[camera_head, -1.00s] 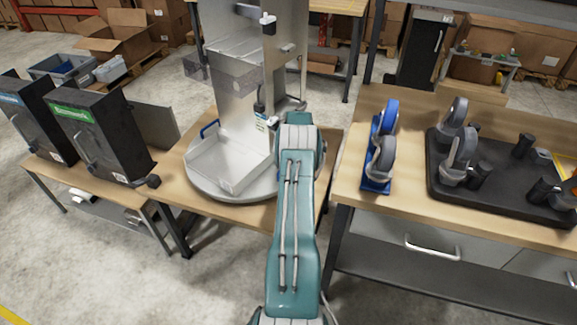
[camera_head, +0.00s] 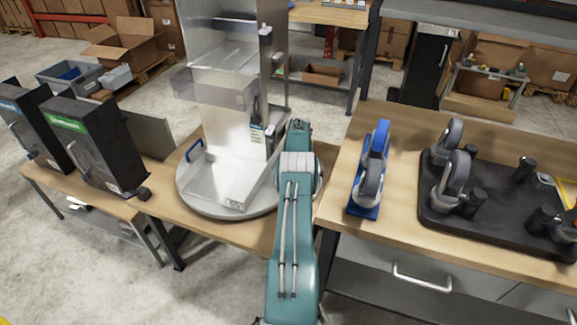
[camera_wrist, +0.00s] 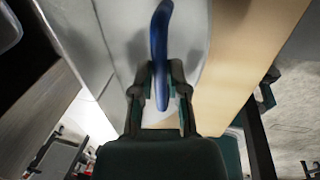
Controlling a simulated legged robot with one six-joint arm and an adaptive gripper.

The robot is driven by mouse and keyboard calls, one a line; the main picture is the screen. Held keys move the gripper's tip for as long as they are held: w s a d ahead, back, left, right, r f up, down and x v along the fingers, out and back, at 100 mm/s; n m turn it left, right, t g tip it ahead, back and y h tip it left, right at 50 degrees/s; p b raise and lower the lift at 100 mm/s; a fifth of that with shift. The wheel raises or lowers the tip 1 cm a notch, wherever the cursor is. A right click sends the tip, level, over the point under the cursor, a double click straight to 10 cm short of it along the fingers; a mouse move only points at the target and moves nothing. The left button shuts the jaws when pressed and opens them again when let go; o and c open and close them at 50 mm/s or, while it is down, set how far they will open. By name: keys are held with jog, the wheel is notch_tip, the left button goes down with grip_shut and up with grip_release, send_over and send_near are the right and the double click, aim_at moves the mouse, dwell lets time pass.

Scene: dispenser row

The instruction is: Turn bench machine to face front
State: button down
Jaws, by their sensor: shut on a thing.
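The bench machine (camera_head: 222,120) is a tall silver metal cabinet with a clear panel and a low front tray. It stands upright on a round grey turntable (camera_head: 195,203) on a wooden bench. Its tray front edge is slanted in the head view, with a corner toward me. One blue handle (camera_head: 194,150) shows at its left. In the wrist view my gripper (camera_wrist: 162,75) is shut on a blue handle (camera_wrist: 161,35) at the machine's right side. In the head view my arm hides the jaws and this handle.
Two black dispensers (camera_head: 88,150) stand on the left bench. The right bench holds a blue stand with grey wheels (camera_head: 368,185) and a black tray (camera_head: 490,225) with wheels and posts. My arm passes close to the right bench's edge. Cartons and bins lie behind.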

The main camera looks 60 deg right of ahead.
jog(key=shift+d, duration=0.15)
jog(key=c, duration=0.6)
grip_release()
jog(key=shift+d, duration=0.1)
jog(key=shift+c, duration=0.2)
jog(key=shift+d+f, duration=0.1)
jog(key=shift+d, duration=0.05)
jog(key=shift+r, duration=0.45)
notch_tip(320, 180, up, 11)
jog(key=s, duration=0.2)
jog(key=shift+d+f, duration=0.15)
jog(key=shift+d, duration=0.05)
jog(key=shift+s, duration=0.15)
